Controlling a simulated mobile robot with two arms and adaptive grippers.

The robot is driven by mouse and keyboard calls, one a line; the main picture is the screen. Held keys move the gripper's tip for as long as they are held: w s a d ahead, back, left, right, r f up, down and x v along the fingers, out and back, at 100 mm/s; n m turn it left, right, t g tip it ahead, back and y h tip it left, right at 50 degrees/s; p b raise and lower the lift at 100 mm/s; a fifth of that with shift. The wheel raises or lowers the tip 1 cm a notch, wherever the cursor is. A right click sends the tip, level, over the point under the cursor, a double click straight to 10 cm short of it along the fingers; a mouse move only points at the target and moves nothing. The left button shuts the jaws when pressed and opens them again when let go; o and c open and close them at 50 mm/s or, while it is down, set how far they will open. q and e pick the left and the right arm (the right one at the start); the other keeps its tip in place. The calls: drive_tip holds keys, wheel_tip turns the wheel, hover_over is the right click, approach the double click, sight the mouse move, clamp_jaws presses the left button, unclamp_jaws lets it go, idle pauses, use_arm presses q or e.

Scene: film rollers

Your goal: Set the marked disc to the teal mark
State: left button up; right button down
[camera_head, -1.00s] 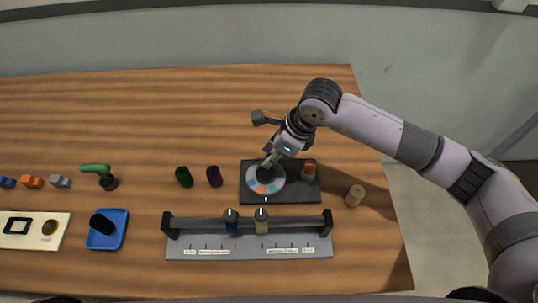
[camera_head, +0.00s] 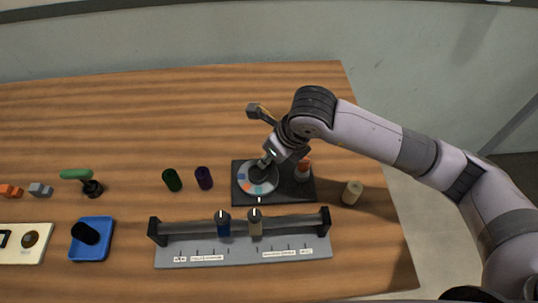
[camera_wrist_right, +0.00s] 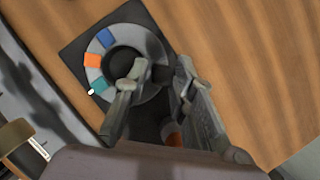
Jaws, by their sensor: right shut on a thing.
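The marked disc (camera_head: 270,186) is a pale grey ring with coloured patches around a dark centre, on a dark base plate (camera_head: 285,196). My right gripper (camera_head: 264,163) is shut on the disc's dark central knob and partly hides it. In the right wrist view the fingers (camera_wrist_right: 160,72) are at the dark knob (camera_wrist_right: 121,62). There the disc (camera_wrist_right: 134,35) shows blue, orange and teal patches. The teal mark (camera_wrist_right: 99,85) lies beside a small white pointer (camera_wrist_right: 91,92). In the head view the teal mark (camera_head: 258,189) is at the disc's front, close to the white pointer (camera_head: 259,200). My left gripper is out of view.
An orange-topped roller (camera_head: 303,170) stands on the same plate, right of the disc. A tan roller (camera_head: 352,192) stands farther right. Green (camera_head: 172,180) and purple (camera_head: 204,178) rollers stand left.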

drive_tip(key=shift+w+d+f, duration=0.15)
drive_tip(key=shift+d, duration=0.15)
drive_tip(key=c, duration=1.5)
unclamp_jaws()
drive_tip(key=shift+f, duration=0.1)
drive_tip(key=shift+a, duration=0.1)
drive_tip(key=shift+r, duration=0.2)
drive_tip(key=v, duration=1.1)
drive_tip(key=shift+r, duration=0.35)
